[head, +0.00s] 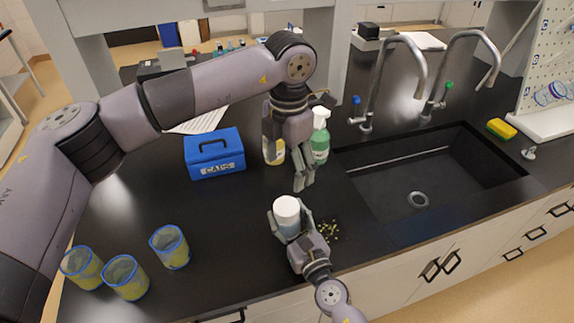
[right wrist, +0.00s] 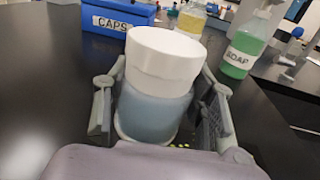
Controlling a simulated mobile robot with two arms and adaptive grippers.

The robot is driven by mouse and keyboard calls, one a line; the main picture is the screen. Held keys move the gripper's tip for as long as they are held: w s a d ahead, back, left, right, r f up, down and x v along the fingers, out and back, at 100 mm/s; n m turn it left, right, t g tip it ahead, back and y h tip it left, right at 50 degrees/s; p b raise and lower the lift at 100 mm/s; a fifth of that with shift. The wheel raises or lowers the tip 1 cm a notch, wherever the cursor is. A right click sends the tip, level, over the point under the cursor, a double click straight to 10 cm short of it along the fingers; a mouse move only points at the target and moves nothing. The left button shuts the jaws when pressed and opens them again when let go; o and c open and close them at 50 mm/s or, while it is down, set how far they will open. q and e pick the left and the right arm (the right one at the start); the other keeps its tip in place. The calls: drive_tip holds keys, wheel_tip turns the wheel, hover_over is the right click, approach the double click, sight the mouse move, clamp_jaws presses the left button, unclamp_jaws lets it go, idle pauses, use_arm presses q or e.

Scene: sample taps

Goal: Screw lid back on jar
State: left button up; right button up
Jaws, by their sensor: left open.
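The jar (head: 289,228) has a translucent pale blue body and stands upright near the counter's front; it also shows in the right wrist view (right wrist: 152,112). The white lid (head: 286,204) sits on its mouth, large in the right wrist view (right wrist: 165,58); whether its thread is engaged cannot be seen. My right gripper (head: 291,226) has its fingers on both sides of the jar body, below the lid, and holds it. My left gripper (head: 304,183) points down, open and empty, behind and slightly right of the lid, apart from it.
A blue CAPS box (head: 214,153) stands behind left. A yellow-liquid bottle (head: 273,150) and green spray bottle (head: 320,142) stand behind my left gripper. Several blue-rimmed cups (head: 170,247) are at front left. Yellow-green bits (head: 330,231) lie right of the jar, before the sink (head: 430,185).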

drive_tip(key=o, duration=0.4)
drive_tip(key=shift+o, duration=0.2)
drive_tip(key=v, duration=1.2)
drive_tip(key=shift+d, duration=0.1)
